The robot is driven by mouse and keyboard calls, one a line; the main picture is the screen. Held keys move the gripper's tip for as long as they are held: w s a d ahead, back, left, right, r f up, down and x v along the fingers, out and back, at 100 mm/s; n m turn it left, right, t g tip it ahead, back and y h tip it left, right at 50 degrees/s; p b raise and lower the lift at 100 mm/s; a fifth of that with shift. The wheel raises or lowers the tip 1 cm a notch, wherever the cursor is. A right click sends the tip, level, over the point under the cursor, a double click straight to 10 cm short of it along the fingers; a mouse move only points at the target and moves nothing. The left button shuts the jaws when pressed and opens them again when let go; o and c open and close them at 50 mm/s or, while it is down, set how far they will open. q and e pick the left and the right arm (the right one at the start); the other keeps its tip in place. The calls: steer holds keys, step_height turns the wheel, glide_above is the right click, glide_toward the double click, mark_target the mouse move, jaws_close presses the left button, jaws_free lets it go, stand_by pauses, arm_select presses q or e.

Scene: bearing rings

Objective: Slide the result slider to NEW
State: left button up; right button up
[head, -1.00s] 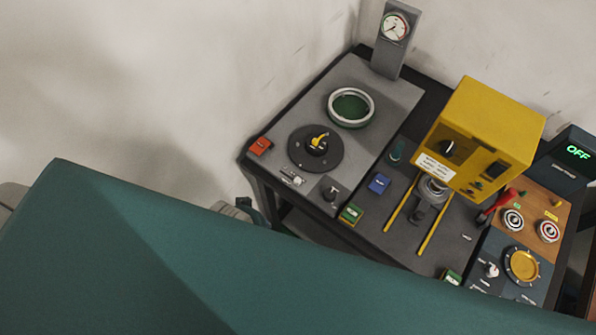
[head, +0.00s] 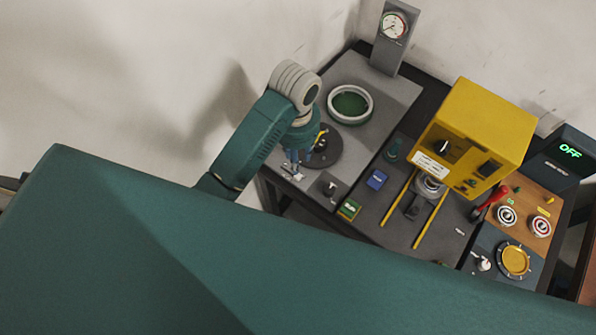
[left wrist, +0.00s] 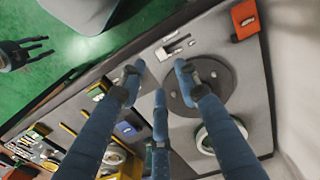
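A small pale slider in a slot shows in the left wrist view (left wrist: 175,46), at the edge of the grey panel beside the round dark dial plate (left wrist: 200,85). I take it as the result slider; its lettering is too small to read. In the head view the slider (head: 291,173) is partly hidden by my left gripper (head: 301,157). In the wrist view my left gripper (left wrist: 157,88) has its blue fingers spread, empty, over the panel beside the slider. My right gripper (left wrist: 28,55) seems to be the dark fingers at the left, spread and empty above the green floor.
An orange-red block (left wrist: 244,18) sits beside the slider. A pale ring (head: 350,104) and a gauge post (head: 388,58) stand farther back. A yellow housing (head: 490,125) rises to the right. My teal body covers the lower part of the head view.

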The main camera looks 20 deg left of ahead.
mark_target(298, 176)
arm_select(q)
steer(key=f+p, duration=0.2)
steer(key=f, duration=0.8)
steer(key=shift+w+f, duration=0.2)
steer(key=shift+c, duration=0.5)
jaws_close()
steer(key=shift+o, duration=0.5)
jaws_free()
